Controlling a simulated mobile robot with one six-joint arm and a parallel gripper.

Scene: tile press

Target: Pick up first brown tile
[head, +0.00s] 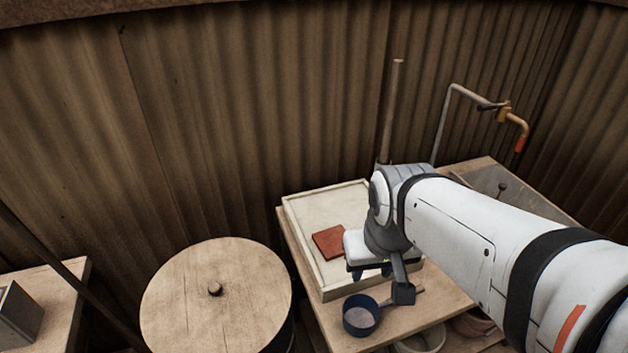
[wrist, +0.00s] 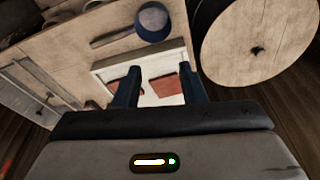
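A reddish-brown square tile (head: 328,242) lies flat in a shallow cream tray (head: 300,235) on a wooden table. In the wrist view two brown tiles show in the tray (wrist: 112,64): one (wrist: 166,86) beside the right finger, within the gap, and one (wrist: 120,84) partly hidden behind the left finger. My gripper (head: 372,272) points down over the front right part of the tray. In the wrist view its two blue fingers (wrist: 158,72) are spread apart with nothing held between them. My arm hides the tray's right side in the head view.
A blue dipper with a handle (head: 360,316) stands on the table in front of the tray. A round wooden lid (head: 215,295) is to the left. A tap on a bent pipe (head: 505,112) and a sink (head: 508,190) are at the right. Corrugated walls stand behind.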

